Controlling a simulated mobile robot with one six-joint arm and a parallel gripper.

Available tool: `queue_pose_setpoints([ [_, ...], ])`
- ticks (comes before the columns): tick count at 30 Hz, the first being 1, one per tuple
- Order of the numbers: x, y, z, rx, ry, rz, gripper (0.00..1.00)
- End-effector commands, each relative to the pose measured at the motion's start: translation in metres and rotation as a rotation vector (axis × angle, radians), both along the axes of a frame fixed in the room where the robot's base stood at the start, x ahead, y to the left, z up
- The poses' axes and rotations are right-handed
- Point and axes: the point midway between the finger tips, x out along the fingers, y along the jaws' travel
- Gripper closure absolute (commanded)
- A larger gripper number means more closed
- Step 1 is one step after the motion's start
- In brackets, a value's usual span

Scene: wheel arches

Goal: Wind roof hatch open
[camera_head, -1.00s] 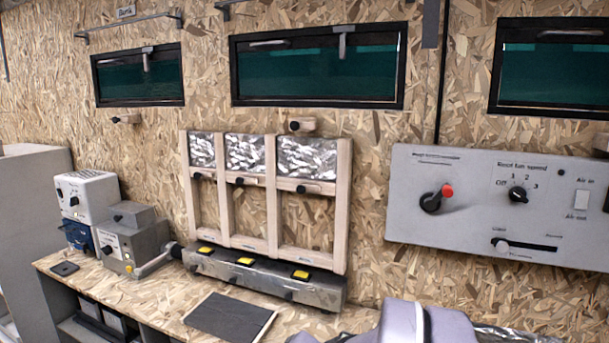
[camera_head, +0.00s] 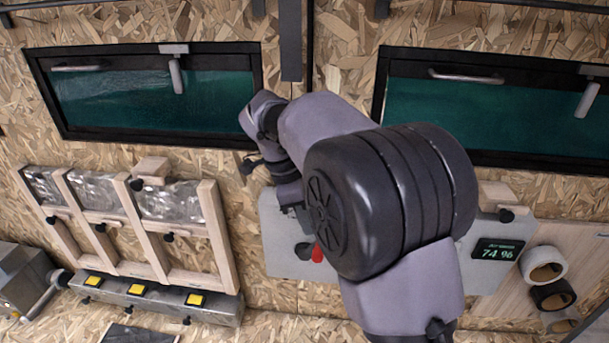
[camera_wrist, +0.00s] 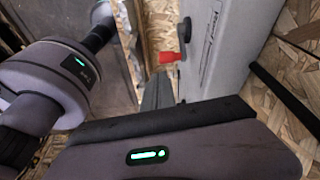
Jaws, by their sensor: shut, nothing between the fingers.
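A light grey control panel (camera_head: 280,238) is mounted on the chipboard wall, largely hidden behind my arm in the head view. A crank with a red knob (camera_head: 317,253) and a dark hub sits on its left part. In the wrist view the red knob (camera_wrist: 170,57) stands out from the panel face (camera_wrist: 232,45), with its dark crank arm (camera_wrist: 185,30) behind. My gripper (camera_wrist: 158,92) is shut and empty, its fingers pointing towards the knob and appearing apart from it. In the head view it is mostly hidden by my wrist. The roof hatch itself is not identifiable.
Two dark-framed windows (camera_head: 152,97) with latches are above. A wooden rack (camera_head: 150,215) and a metal box with yellow switches (camera_head: 140,292) are at the left. A display (camera_head: 497,250) and tape rolls (camera_head: 545,265) are at the right.

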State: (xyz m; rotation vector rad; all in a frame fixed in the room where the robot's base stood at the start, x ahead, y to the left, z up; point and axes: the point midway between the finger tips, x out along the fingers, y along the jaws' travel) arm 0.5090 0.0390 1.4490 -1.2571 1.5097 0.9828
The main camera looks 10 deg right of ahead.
Motion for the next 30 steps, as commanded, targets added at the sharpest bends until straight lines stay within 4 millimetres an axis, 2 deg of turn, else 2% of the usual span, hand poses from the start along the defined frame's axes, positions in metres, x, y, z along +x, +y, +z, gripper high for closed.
queue_pose_setpoints([
  [1,0.009,0.002,0.016,-0.027,0.003,-0.056,1.00],
  [4,0.019,0.004,0.013,-0.062,-0.003,-0.134,1.00],
  [7,0.020,0.002,0.002,-0.073,-0.003,-0.154,1.00],
  [21,0.009,-0.028,-0.089,-0.070,-0.001,-0.150,1.00],
  [25,0.006,-0.035,-0.110,-0.068,0.001,-0.150,1.00],
  [30,0.005,-0.039,-0.125,-0.068,-0.002,-0.150,1.00],
])
